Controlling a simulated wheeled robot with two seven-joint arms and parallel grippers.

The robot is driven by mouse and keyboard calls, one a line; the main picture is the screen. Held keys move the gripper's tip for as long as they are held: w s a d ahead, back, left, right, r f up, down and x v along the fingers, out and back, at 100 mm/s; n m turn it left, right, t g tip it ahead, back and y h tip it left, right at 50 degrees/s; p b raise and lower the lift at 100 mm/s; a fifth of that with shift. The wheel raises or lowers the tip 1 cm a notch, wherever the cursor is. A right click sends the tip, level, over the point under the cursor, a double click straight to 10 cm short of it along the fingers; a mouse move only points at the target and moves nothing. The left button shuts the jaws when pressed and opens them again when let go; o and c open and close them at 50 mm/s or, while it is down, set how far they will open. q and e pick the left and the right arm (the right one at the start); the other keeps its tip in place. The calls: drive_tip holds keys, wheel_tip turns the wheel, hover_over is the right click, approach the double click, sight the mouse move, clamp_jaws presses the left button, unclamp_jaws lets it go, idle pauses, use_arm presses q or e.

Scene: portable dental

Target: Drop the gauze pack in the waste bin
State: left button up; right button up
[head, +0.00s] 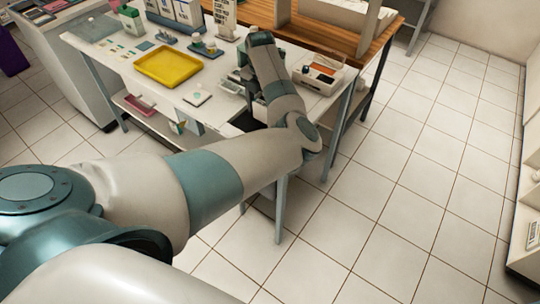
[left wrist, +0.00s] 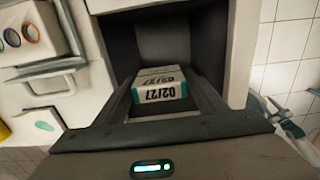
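A small white box with teal edges, printed 02/77, which I take to be the gauze pack (left wrist: 160,90), sits between the fingers of my left gripper (left wrist: 167,88). The fingers look closed against its sides. Beyond it in the left wrist view is a dark, box-shaped opening with pale outer walls, apparently the waste bin (left wrist: 125,45). The pack shows in front of this opening; its depth is hard to judge. In the head view my left gripper (head: 249,82) points down at the table's front edge, above a black opening (head: 243,119). My right gripper is not in view.
The white table (head: 130,50) holds a yellow tray (head: 168,66), a small white pad (head: 197,97) and several boxes at the back. A white device (head: 318,73) stands right of my left wrist. The tiled floor (head: 410,190) at the right is clear.

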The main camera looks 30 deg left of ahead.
use_arm(q)
drive_tip(key=shift+o, duration=0.6)
drive_tip(key=shift+r, duration=0.6)
wheel_tip(320, 180, up, 9)
drive_tip(key=shift+f+b, duration=0.1)
drive_tip(key=shift+b, duration=0.9)
wheel_tip(320, 180, up, 7)
drive_tip(key=shift+r+b, duration=0.2)
drive_tip(key=shift+b, duration=0.25)
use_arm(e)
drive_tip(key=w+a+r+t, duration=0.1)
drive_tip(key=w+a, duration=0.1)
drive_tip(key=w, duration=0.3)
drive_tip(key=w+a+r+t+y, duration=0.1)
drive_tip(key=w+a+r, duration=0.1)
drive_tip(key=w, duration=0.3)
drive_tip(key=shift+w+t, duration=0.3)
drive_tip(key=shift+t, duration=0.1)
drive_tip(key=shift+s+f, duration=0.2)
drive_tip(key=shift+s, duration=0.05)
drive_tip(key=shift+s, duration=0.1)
